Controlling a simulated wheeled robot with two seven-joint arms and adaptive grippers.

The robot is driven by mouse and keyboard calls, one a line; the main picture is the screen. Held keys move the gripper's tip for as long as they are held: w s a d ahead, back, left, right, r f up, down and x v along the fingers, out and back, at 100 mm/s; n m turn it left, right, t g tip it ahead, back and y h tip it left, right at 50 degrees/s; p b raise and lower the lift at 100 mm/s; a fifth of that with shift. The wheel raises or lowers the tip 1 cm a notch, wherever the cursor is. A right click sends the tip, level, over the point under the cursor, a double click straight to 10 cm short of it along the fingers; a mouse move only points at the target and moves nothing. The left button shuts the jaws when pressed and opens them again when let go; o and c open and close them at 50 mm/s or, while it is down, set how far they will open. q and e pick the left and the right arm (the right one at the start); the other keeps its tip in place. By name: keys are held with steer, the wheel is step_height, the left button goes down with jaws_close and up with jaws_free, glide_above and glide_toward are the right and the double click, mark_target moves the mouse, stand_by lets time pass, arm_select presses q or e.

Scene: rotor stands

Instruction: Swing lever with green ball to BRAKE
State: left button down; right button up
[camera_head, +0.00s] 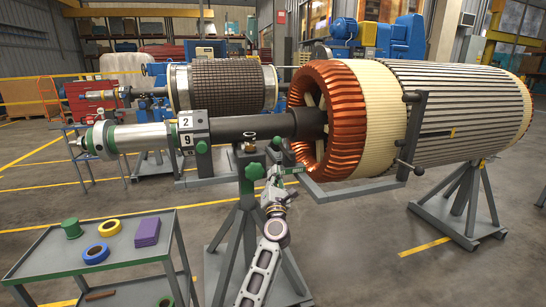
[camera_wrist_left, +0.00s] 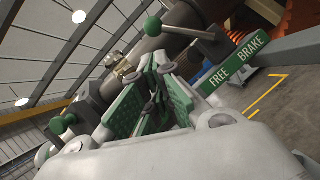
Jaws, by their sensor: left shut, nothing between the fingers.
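The lever's green ball (camera_wrist_left: 153,26) shows in the left wrist view, on a rod that runs right to a pivot by the plate. In the head view the ball (camera_head: 277,141) is just above my left gripper (camera_head: 275,181). The green plate (camera_wrist_left: 237,62) reads FREE at its near end and BRAKE at its far end. The ball lies left of the plate, away from the BRAKE word. My left gripper (camera_wrist_left: 155,108) is shut and empty, below the ball and apart from it in the wrist view. The exact lever angle is hard to tell. My right gripper is not in view.
A larger green knob (camera_head: 254,171) is on the stand left of my gripper. The copper-wound rotor (camera_head: 325,115) and its shaft are just behind. A cart (camera_head: 105,249) with rings and a purple block stands at lower left. Floor at lower right is clear.

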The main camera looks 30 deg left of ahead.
mark_target(284, 150)
arm_select(q)
steer(key=shift+w, duration=0.1)
steer(key=x, duration=0.9)
steer(key=shift+w+a+r+b, duration=0.2)
steer(key=shift+w+b, duration=0.1)
steer(key=shift+b, duration=0.15)
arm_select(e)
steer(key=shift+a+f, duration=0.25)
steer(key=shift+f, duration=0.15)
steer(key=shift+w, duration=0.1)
arm_select(q)
steer(key=shift+r, duration=0.1)
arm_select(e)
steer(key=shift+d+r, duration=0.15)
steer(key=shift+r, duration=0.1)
arm_select(q)
steer(key=shift+r+m+p, duration=0.1)
steer(key=shift+m+p, duration=0.3)
steer(key=shift+p, duration=0.45)
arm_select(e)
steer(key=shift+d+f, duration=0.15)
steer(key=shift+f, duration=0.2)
